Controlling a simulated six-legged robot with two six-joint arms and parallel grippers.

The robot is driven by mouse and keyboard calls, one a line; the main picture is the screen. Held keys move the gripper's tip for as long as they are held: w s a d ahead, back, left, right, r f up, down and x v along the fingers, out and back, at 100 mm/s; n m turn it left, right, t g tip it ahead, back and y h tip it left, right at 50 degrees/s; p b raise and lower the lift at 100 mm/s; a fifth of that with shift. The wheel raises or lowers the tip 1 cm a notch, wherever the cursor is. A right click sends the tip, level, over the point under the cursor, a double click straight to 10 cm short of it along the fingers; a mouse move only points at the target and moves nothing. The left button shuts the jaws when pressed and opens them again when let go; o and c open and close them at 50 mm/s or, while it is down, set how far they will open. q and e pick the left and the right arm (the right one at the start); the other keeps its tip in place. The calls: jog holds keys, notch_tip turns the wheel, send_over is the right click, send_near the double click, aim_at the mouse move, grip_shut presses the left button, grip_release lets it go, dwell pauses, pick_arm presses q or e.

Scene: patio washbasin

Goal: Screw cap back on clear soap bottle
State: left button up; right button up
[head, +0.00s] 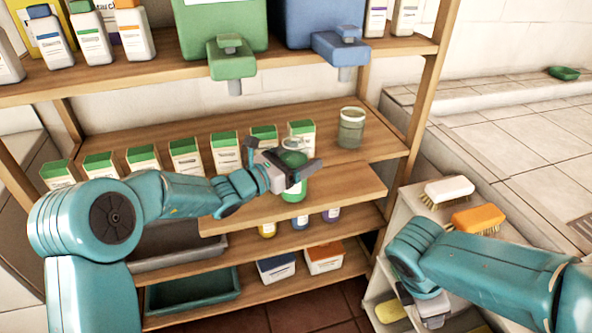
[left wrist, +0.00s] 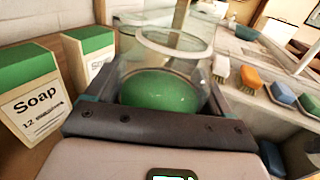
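The clear soap bottle (head: 294,194), with green soap inside, stands upright near the front of the middle wooden shelf. My left gripper (head: 300,167) is around its upper body, a finger on each side. In the left wrist view the bottle's green soap (left wrist: 160,92) and clear, open-looking rim (left wrist: 180,48) show between the fingers, which appear to touch its sides. No cap shows on it, and I cannot make out a loose cap. My right gripper (head: 433,312) points down at lower right beside a low cabinet; its fingers are too hidden to read.
Several soap cartons (head: 186,157) stand in a row behind my left arm. A clear jar (head: 351,129) with greenish contents stands right of the bottle. Green (head: 232,62) and blue (head: 340,45) dispensers overhang from the upper shelf. Brushes (head: 478,218) lie on the cabinet top (head: 420,205).

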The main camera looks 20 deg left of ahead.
aim_at(297, 145)
pick_arm(q)
jog(key=c, duration=1)
jog(key=shift+r+p, duration=0.3)
jog(key=shift+r, duration=1.35)
pick_arm(e)
jog(key=shift+r, duration=0.3)
pick_arm(q)
jog(key=shift+s+a+r, duration=0.2)
jog(key=shift+s, duration=0.05)
jog(key=v, duration=1.7)
jog(key=shift+s+a+f, duration=0.1)
jog(key=shift+s, duration=0.1)
pick_arm(e)
jog(key=shift+f, duration=0.25)
jog(key=shift+a, duration=0.1)
